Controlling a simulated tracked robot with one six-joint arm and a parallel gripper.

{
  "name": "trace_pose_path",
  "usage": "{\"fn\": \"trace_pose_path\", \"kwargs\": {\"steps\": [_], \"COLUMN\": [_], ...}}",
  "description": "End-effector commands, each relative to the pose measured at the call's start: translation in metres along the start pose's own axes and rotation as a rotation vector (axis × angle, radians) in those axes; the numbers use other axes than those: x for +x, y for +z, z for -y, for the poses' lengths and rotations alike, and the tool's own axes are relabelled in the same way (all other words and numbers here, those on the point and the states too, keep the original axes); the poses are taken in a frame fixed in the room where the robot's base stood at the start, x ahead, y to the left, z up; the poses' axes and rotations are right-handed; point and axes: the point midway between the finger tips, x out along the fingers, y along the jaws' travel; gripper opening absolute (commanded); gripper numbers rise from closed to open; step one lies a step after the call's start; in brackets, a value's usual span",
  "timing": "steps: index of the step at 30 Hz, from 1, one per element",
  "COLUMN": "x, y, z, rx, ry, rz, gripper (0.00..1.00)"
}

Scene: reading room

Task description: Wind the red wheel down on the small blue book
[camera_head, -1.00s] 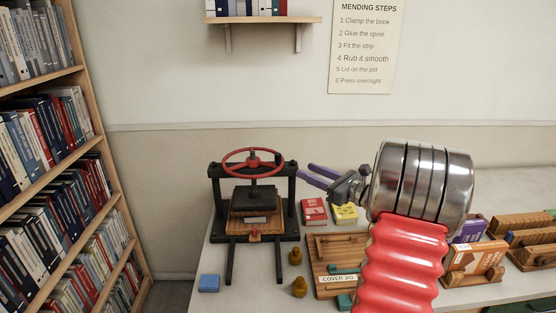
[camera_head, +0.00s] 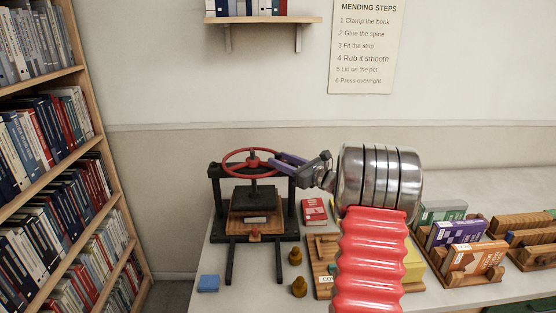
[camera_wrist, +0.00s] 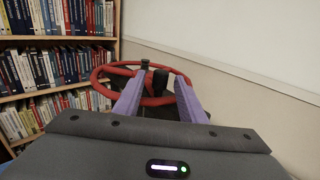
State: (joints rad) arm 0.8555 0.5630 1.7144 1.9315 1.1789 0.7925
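The red wheel (camera_head: 225,165) tops a black screw press (camera_head: 215,190) on the table; it also fills the middle of the wrist view (camera_wrist: 97,84). My gripper (camera_head: 272,158), with two purple fingers, is at the wheel's right side. In the wrist view the fingers (camera_wrist: 158,78) stand apart, with part of the red rim and a black knob showing between them; contact is unclear. A small light blue block (camera_head: 208,283) lies at the table's front left; I cannot tell if it is the book.
Bookshelves (camera_head: 60,165) stand on the left. Two small brass-coloured weights (camera_head: 299,287) and a red book (camera_head: 314,210) are right of the press. Wooden racks with books (camera_head: 475,270) stand at the right. My arm hides part of a wooden board (camera_head: 320,245).

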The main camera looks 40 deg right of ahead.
Motion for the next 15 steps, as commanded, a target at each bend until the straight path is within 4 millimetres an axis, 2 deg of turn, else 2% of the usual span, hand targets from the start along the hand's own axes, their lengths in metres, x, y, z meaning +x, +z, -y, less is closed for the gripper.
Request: {"fn": "trace_pose_path", "kwargs": {"steps": [6, 15], "x": [0.017, 0.018], "y": [0.000, 0.000], "z": [0.000, 0.000], "rx": [-0.001, -0.001], "ry": [0.001, 0.000], "rz": [-0.001, 0.000], "gripper": [0.37, 0.37]}}
